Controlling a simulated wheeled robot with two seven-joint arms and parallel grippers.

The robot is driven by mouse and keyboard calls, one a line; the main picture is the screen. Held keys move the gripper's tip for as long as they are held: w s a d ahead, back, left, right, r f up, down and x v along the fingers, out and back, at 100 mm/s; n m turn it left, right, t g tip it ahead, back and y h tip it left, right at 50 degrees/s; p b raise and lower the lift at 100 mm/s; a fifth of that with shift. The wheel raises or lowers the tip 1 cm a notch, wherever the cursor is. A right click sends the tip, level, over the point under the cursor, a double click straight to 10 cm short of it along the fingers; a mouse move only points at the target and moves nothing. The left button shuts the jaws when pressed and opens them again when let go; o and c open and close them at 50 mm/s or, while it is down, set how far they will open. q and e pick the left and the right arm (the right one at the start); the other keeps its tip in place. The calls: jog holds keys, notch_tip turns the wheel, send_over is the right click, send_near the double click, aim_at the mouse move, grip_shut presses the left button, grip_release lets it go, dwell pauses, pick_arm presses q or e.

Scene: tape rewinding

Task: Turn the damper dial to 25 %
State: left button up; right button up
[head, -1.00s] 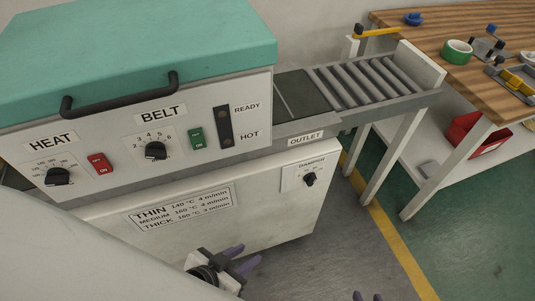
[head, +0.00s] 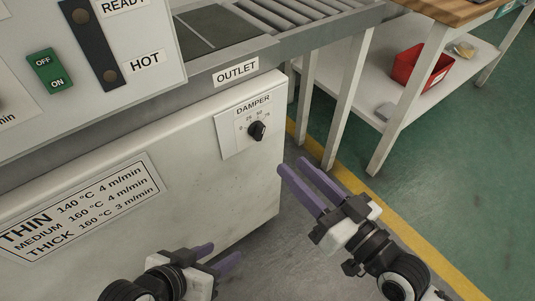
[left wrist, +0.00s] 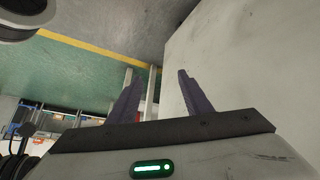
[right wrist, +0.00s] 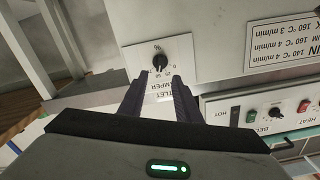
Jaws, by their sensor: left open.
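The damper dial (head: 257,131) is a black knob on a white plate (head: 231,144) marked DAMPER, on the machine's lower front panel. Its scale shows 0, 25, 50 and 75; I cannot read the knob's setting exactly. The dial also shows upside down in the right wrist view (right wrist: 160,62), just beyond the fingertips. My right gripper (head: 293,165) is open and empty, below and right of the dial, apart from it. My left gripper (head: 226,250) is open and empty, low in front of the panel. The left wrist view shows its fingers (left wrist: 160,78) beside the pale panel.
The OUTLET label (head: 236,71) and roller conveyor (head: 285,14) are above the dial. A green switch (head: 50,70) is at upper left. A table with a red bin (head: 420,66) on its lower shelf stands right. Floor is clear between panel and yellow line (head: 384,222).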

aim_at(262, 135)
jog(key=b+x, duration=0.2)
jog(key=x, duration=0.7)
jog(key=shift+w+a, duration=0.4)
jog(key=shift+w, duration=0.1)
pick_arm(q)
jog(key=shift+w+d+r+t+h, duration=0.35)
jog(key=shift+d+r+h, duration=0.15)
jog(key=shift+d+r, duration=0.25)
pick_arm(e)
grip_shut()
